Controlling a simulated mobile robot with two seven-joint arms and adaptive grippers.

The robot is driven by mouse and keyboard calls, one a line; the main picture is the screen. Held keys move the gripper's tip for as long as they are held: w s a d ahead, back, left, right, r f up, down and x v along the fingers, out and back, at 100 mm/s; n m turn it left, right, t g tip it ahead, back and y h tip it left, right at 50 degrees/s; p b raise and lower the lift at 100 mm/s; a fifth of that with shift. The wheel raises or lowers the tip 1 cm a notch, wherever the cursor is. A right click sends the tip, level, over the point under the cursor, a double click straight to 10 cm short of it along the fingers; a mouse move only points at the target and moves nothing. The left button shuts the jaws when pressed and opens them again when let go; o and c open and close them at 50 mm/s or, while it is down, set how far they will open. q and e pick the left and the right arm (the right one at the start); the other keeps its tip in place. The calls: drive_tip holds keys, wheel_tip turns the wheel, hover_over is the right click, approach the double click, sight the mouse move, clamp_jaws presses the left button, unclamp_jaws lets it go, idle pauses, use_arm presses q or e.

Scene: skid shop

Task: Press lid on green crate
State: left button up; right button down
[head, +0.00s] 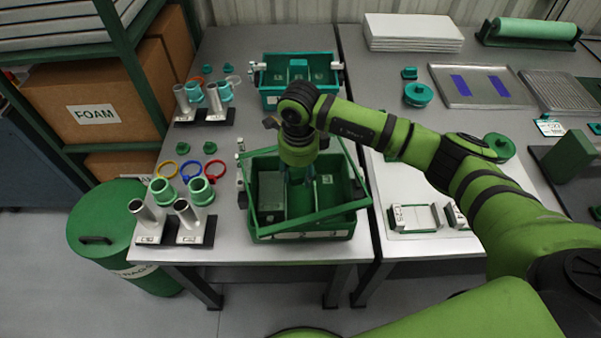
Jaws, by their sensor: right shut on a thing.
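The green crate (300,233) stands near the front of the left table, with parts inside it. The lid (320,215) shows as a green frame, see-through in the middle, lying askew over the crate's top. Its edges are turned against the crate's rim, and its front right corner sticks out past the crate. My right gripper (298,178) points down over the middle of the crate and is shut on the lid; its fingertips are partly hidden by the wrist. Whether the lid touches the rim all round cannot be told. My left gripper is not in view.
A teal crate (270,97) stands open behind. Left of the green crate are metal tubes on stands (150,222) and coloured rings (190,170). A green bin (95,215) stands on the floor at left.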

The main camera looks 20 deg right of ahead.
sight(297, 182)
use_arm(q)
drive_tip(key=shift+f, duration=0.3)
use_arm(e)
drive_tip(key=shift+s+a+f, duration=0.15)
drive_tip(key=shift+s+f, duration=0.15)
drive_tip(key=shift+f, duration=0.35)
drive_tip(key=shift+s+a+f, duration=0.15)
drive_tip(key=shift+s+f, duration=0.15)
drive_tip(key=shift+f, duration=0.3)
drive_tip(key=c, duration=0.7)
unclamp_jaws()
drive_tip(key=shift+o, duration=0.5)
drive_tip(key=shift+w+f+g, duration=0.2)
drive_tip(key=shift+w+g, duration=0.1)
drive_tip(key=shift+w, duration=0.05)
drive_tip(key=shift+w+f, duration=0.1)
drive_tip(key=shift+w, duration=0.15)
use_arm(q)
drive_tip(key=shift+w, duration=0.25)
use_arm(e)
drive_tip(key=shift+s, duration=0.1)
drive_tip(key=o, duration=0.6)
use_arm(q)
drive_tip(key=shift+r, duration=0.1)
use_arm(e)
drive_tip(key=shift+d, duration=0.1)
